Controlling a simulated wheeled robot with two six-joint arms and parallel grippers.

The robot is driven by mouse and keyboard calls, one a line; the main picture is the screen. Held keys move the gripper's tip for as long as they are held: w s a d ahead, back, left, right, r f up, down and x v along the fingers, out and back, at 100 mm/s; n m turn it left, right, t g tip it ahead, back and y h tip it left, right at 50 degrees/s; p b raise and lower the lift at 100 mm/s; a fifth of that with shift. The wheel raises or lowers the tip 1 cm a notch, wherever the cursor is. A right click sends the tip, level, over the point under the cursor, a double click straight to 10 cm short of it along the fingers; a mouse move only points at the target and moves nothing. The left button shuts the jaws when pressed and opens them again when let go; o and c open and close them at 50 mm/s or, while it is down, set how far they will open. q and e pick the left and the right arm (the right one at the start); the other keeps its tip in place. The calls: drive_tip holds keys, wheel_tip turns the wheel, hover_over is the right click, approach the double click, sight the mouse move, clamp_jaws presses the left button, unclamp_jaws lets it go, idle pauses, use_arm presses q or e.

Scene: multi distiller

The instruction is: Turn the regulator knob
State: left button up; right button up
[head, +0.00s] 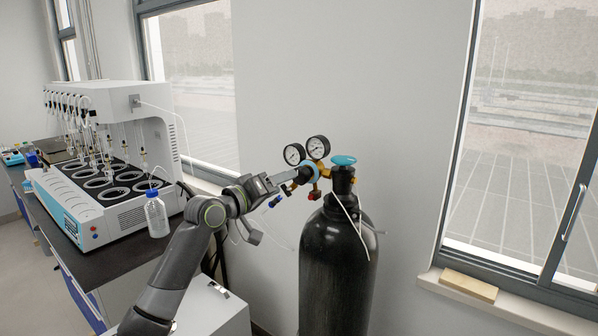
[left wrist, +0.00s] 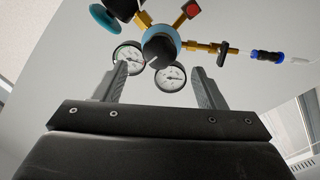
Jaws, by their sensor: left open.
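The regulator (head: 309,172) has a light blue body, brass fittings and two round gauges, and sits beside the top of a black gas cylinder (head: 335,255). Its black round knob (left wrist: 160,48) faces the left wrist camera; I cannot clearly make it out in the head view. My left gripper (head: 287,179) is open and reaches from the left toward the regulator. In the left wrist view its two fingers (left wrist: 159,78) stand apart, with the knob beyond the gap between them and nothing held. My right gripper is not in view.
A teal cylinder valve handwheel (head: 344,160) is right of the regulator. A blue-ended hose fitting (left wrist: 268,56) sticks out sideways from it. A white multi distiller (head: 135,125) and a blue-capped bottle (head: 156,214) stand on the dark bench at left. Wall and windows lie behind.

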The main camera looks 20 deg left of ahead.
sight(299, 177)
use_arm(q)
drive_tip(key=shift+p+x, duration=0.9)
drive_tip(key=shift+x, duration=2.8)
drive_tip(key=c, duration=1)
drive_tip(key=shift+o, duration=0.2)
